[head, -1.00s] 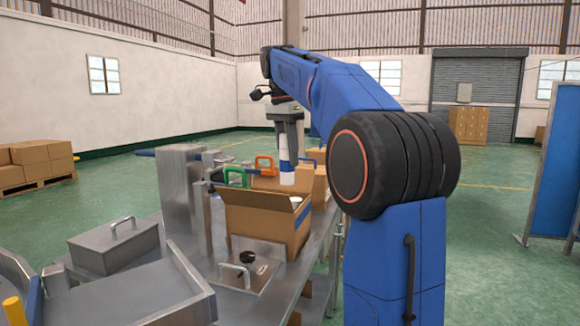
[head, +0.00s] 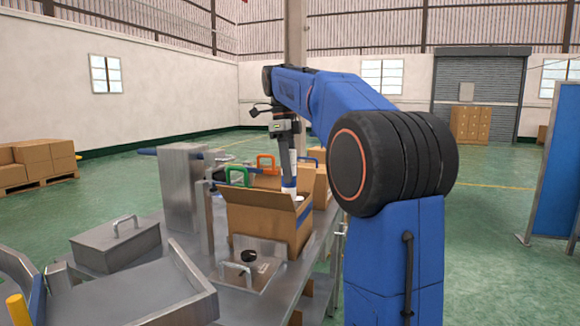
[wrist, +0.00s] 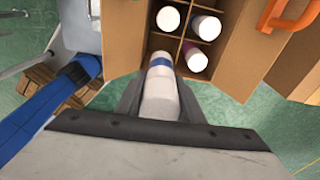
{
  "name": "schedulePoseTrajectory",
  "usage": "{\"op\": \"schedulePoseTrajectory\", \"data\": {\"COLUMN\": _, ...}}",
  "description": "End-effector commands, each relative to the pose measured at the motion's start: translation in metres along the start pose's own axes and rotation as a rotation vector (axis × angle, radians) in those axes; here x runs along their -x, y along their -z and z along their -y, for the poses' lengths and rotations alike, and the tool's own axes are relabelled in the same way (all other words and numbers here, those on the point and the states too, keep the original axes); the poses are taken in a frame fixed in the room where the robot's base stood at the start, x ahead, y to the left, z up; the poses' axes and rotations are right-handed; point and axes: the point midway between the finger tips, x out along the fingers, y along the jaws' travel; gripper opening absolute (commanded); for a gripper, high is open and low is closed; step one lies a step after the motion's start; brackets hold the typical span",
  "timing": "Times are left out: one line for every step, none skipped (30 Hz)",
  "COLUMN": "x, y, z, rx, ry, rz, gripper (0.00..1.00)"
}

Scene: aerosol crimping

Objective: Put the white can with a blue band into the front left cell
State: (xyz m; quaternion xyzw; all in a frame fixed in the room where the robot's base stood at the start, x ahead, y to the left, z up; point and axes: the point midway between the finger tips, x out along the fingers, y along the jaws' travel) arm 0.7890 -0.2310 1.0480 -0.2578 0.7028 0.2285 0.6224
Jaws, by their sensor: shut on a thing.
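My gripper (head: 289,163) is shut on the white can with a blue band (head: 289,184) and points down over the open cardboard box (head: 262,222). In the wrist view the can (wrist: 160,98) is between the fingers of my gripper (wrist: 159,86), with its blue band near the far end. The box interior (wrist: 181,43) has dividers. Three other white-topped cans stand in cells beyond and to the right of the held can. The held can is at the lower left cell in this view; its depth in that cell I cannot tell.
A green handle (head: 237,177) and an orange handle (head: 265,163) stand behind the box. A metal plate with a handle and black knob (head: 248,257) lies in front of it. A grey lidded case (head: 115,246) is to the left. Box flaps stand open around the cells.

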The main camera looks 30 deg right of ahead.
Motion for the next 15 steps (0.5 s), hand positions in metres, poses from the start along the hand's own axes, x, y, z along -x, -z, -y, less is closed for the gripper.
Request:
{"op": "schedulePoseTrajectory", "data": {"x": -0.004, "y": 0.000, "z": 0.000, "rx": 0.000, "ry": 0.000, "rz": 0.000, "gripper": 0.08}}
{"op": "schedulePoseTrajectory", "data": {"x": -0.006, "y": -0.001, "z": -0.001, "rx": 0.000, "ry": -0.001, "rz": -0.001, "gripper": 0.08}}
{"op": "schedulePoseTrajectory", "data": {"x": -0.010, "y": -0.001, "z": -0.001, "rx": 0.001, "ry": -0.002, "rz": -0.001, "gripper": 0.08}}
{"op": "schedulePoseTrajectory", "data": {"x": -0.012, "y": -0.001, "z": -0.001, "rx": 0.001, "ry": -0.001, "rz": -0.001, "gripper": 0.08}}
{"op": "schedulePoseTrajectory", "data": {"x": -0.015, "y": -0.002, "z": -0.001, "rx": 0.001, "ry": 0.000, "rz": 0.000, "gripper": 0.08}}
{"op": "schedulePoseTrajectory", "data": {"x": -0.018, "y": -0.002, "z": 0.000, "rx": 0.001, "ry": -0.001, "rz": 0.000, "gripper": 0.08}}
{"op": "schedulePoseTrajectory", "data": {"x": -0.020, "y": -0.002, "z": 0.000, "rx": 0.001, "ry": -0.001, "rz": -0.001, "gripper": 0.08}}
{"op": "schedulePoseTrajectory", "data": {"x": -0.023, "y": -0.003, "z": -0.001, "rx": 0.001, "ry": -0.002, "rz": -0.001, "gripper": 0.08}}
{"op": "schedulePoseTrajectory", "data": {"x": -0.026, "y": -0.003, "z": 0.000, "rx": 0.001, "ry": -0.001, "rz": -0.001, "gripper": 0.08}}
{"op": "schedulePoseTrajectory", "data": {"x": -0.028, "y": -0.003, "z": 0.000, "rx": 0.001, "ry": 0.000, "rz": 0.000, "gripper": 0.08}}
{"op": "schedulePoseTrajectory", "data": {"x": -0.031, "y": -0.004, "z": 0.000, "rx": 0.001, "ry": 0.000, "rz": 0.000, "gripper": 0.08}}
{"op": "schedulePoseTrajectory", "data": {"x": -0.034, "y": -0.004, "z": 0.000, "rx": 0.001, "ry": -0.001, "rz": -0.001, "gripper": 0.08}}
{"op": "schedulePoseTrajectory", "data": {"x": -0.036, "y": -0.004, "z": -0.001, "rx": 0.001, "ry": -0.001, "rz": -0.001, "gripper": 0.08}}
{"op": "schedulePoseTrajectory", "data": {"x": -0.038, "y": -0.004, "z": -0.001, "rx": 0.001, "ry": -0.001, "rz": -0.001, "gripper": 0.08}}
{"op": "schedulePoseTrajectory", "data": {"x": -0.042, "y": -0.005, "z": -0.001, "rx": 0.001, "ry": 0.000, "rz": 0.000, "gripper": 0.08}}
